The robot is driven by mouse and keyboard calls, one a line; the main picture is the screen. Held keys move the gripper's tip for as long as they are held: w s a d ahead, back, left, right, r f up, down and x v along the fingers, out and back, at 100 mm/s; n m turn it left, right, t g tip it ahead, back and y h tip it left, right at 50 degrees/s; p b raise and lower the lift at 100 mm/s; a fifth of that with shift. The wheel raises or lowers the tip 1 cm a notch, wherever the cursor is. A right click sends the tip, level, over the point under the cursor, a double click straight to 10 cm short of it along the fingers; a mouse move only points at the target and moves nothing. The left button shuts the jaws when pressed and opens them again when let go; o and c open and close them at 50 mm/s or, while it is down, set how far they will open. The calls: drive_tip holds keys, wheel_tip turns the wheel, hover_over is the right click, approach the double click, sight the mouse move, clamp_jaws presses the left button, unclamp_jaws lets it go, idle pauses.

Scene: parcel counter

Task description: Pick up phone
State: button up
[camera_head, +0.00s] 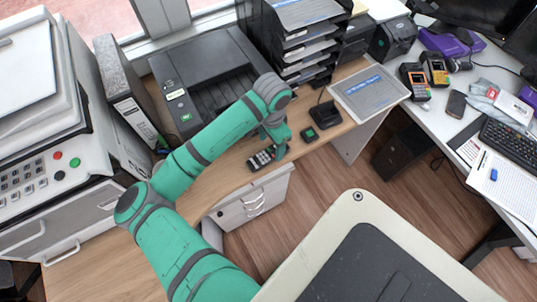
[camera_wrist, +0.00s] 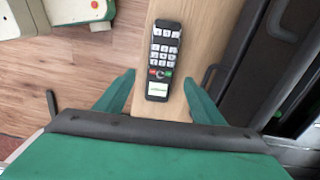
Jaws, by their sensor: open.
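The phone (camera_wrist: 163,62) is a dark cordless handset with light keys and a small lit screen, lying on the wooden counter (camera_wrist: 205,25). In the head view the phone (camera_head: 262,158) lies near the counter's front edge, partly covered by my gripper (camera_head: 277,146). In the wrist view my gripper (camera_wrist: 160,95) is open, with one green finger on each side of the phone's screen end. The fingers stand apart from the phone, and nothing is held. I cannot tell the exact height of the fingertips above the counter.
A black printer (camera_head: 208,80) stands behind my arm. A dark phone cradle (camera_head: 325,115) and a small green-topped box (camera_head: 309,134) sit right of the phone. A paper tray stack (camera_head: 305,45) stands at the back. Drawers (camera_head: 250,200) are below the counter edge.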

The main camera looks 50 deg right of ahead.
sight(272, 152)
drive_tip(key=shift+d+f, duration=0.2)
drive_tip(key=shift+f, duration=2.05)
drive_tip(key=c, duration=1.3)
drive_tip(key=shift+r, duration=0.15)
